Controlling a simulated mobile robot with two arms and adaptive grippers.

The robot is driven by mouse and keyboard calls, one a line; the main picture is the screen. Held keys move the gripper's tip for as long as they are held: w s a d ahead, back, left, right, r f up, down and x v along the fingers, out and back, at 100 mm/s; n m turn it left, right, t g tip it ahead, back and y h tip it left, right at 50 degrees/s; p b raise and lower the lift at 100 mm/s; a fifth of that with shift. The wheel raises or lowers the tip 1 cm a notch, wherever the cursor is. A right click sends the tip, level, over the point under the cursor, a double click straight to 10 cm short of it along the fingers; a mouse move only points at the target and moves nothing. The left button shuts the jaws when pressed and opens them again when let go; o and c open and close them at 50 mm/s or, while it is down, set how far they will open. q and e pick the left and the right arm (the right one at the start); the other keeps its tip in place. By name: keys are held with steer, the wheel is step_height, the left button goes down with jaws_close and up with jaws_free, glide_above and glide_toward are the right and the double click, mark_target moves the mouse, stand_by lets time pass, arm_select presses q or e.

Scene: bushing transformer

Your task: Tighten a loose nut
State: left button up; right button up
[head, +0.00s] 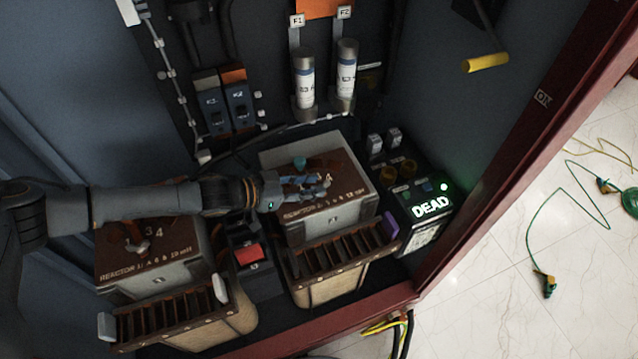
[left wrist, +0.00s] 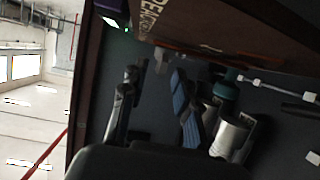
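My left gripper (head: 318,186) hangs over the lettered brown top of the right reactor box (head: 345,183). It also shows in the left wrist view (left wrist: 155,90), its two fingers apart with nothing clearly held between them. A teal cap (head: 299,162) stands just behind the fingers; a teal part (left wrist: 225,92) and a pale metal cylinder (left wrist: 230,136) lie beside the right finger in the wrist view. The left reactor box (head: 190,262) has a small metal fitting (head: 136,246) on its top. I cannot tell which piece is the loose nut. My right gripper is not in view.
A lit "DEAD" tester box (head: 431,207) stands right of the right reactor. A red block (head: 248,254) sits between the reactors. Two fuses (head: 303,75) and breakers (head: 238,98) are on the back panel. The red cabinet frame (head: 520,150) bounds the right side.

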arm_select(q)
steer(key=v, duration=0.9)
steer(key=shift+a+f, duration=0.15)
